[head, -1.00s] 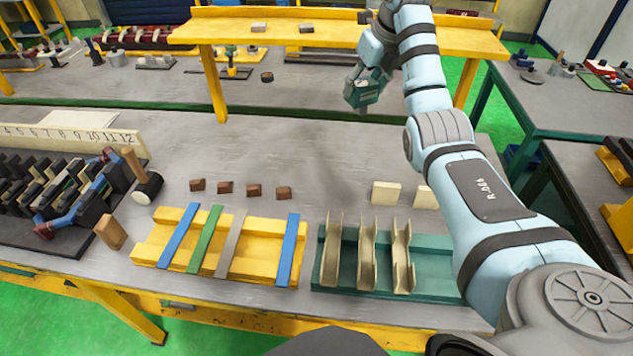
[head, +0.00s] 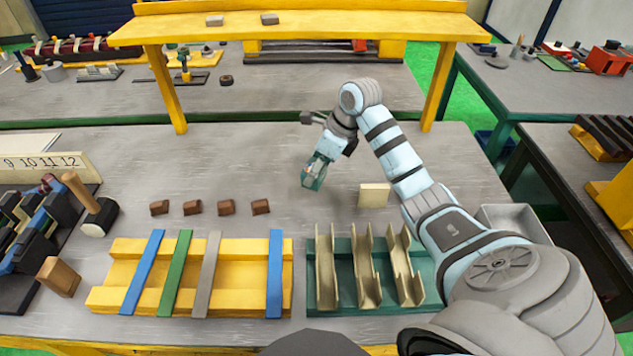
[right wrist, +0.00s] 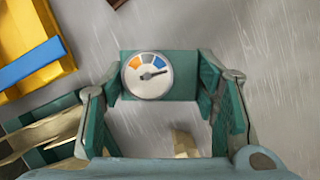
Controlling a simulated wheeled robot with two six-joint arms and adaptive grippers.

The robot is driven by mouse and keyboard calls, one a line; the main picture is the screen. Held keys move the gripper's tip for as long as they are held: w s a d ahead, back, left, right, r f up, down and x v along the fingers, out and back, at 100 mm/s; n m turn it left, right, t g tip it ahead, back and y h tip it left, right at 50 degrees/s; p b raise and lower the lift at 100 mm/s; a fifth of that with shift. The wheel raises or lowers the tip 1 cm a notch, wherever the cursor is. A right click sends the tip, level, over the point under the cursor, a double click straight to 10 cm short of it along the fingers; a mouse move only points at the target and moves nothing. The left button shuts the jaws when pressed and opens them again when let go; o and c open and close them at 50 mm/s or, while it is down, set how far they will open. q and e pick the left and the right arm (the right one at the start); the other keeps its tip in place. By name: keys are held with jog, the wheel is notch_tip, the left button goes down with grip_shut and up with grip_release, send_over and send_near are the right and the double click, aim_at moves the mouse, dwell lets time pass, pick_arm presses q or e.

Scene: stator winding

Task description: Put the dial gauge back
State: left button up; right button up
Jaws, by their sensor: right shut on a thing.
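The dial gauge (right wrist: 148,76) has a round white face with orange and blue segments and a dark needle, in front of a teal block. It sits between the teal fingers of my right gripper (right wrist: 162,86) in the right wrist view. That gripper is shut on it. In the head view my right gripper (head: 314,174) hangs over the grey table, behind the green tray and left of a cream block. My left gripper is not in view.
A green tray (head: 437,297) with cream channels and a yellow tray (head: 110,270) with coloured strips lie in front. Several brown blocks (head: 192,208) sit behind the yellow tray. A cream block (head: 374,195) stands nearby. A yellow shelf (head: 300,30) spans the back. The table's middle is clear.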

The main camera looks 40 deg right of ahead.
aim_at(322, 179)
jog(key=f, duration=0.2)
jog(key=s+f, duration=0.1)
jog(key=f, duration=0.1)
jog(key=shift+d, duration=0.1)
jog(key=shift+f, duration=0.15)
jog(key=shift+w, duration=0.3)
jog(key=shift+f, duration=0.2)
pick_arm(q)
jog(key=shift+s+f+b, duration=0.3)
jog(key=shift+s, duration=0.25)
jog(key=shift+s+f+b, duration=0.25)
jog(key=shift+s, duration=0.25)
pick_arm(e)
jog(key=shift+s+f, duration=0.15)
jog(key=shift+f, duration=0.25)
jog(key=o, duration=1.2)
jog(key=shift+c, duration=0.2)
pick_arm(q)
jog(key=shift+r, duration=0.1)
pick_arm(e)
jog(key=shift+r, duration=0.1)
